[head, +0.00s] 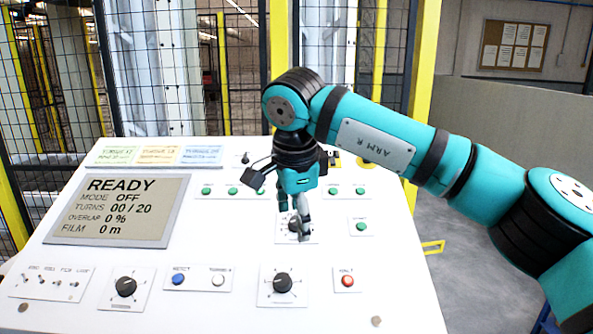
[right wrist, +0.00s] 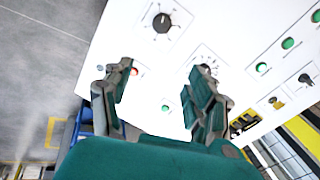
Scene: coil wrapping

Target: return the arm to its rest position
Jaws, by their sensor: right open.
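My right arm, teal with black bands and marked "ARM R" (head: 375,145), reaches in from the right over the white control panel (head: 240,240). Its gripper (head: 293,207) points down at a dark knob (head: 294,226) in the panel's middle, and the fingers partly cover that knob. In the right wrist view the fingers (right wrist: 158,88) stand apart with nothing between them but panel surface. The knob shows partly behind one finger (right wrist: 205,69). I cannot tell whether the fingers touch it. My left gripper is not in view.
The display (head: 125,210) reads READY, mode OFF, turns 00/20. Other controls include a lower knob (head: 283,283), a left knob (head: 126,286), a red button (head: 347,280) and a green button (head: 360,227). Mesh fencing with yellow posts (head: 425,80) stands behind; open floor lies right.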

